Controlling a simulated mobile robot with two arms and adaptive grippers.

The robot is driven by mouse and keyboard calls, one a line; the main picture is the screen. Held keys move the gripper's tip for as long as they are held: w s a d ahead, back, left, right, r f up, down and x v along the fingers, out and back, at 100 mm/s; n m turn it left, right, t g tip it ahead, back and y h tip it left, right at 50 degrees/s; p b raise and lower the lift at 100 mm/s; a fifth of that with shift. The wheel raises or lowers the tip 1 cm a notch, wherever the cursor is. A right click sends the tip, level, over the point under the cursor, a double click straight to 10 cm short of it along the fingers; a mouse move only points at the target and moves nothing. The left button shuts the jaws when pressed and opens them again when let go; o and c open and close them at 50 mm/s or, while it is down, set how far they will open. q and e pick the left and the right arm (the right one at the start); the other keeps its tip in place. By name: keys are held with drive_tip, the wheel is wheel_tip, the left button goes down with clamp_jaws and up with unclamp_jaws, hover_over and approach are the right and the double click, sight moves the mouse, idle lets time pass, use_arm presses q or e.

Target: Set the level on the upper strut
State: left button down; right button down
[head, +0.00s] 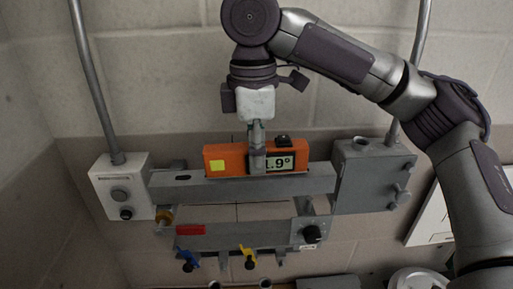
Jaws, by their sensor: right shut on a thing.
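The orange level (228,160) with a yellow sticker and a grey display reading about ".9°" is in the middle of the head view. It lies lengthwise along the upper strut (315,180), a grey horizontal bar, at its top face. Whether it rests fully on the strut or sits slightly above it, I cannot tell. My right gripper (257,158) comes down from above and is shut on the level near its middle, covering part of the display. My left gripper is not in view.
A light box (122,190) with a conduit stands left of the strut, and a grey box (372,178) stands right. Below is a lower strut (255,236) with a red piece (190,229), a black knob (312,234), and blue (187,259) and yellow (248,252) handles.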

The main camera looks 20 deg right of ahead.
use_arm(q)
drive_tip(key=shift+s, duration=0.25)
use_arm(e)
drive_tip(key=c, duration=0.8)
unclamp_jaws()
drive_tip(key=shift+o, duration=0.2)
wheel_tip(320, 180, up, 12)
drive_tip(key=shift+a, duration=0.2)
drive_tip(key=shift+f, duration=0.1)
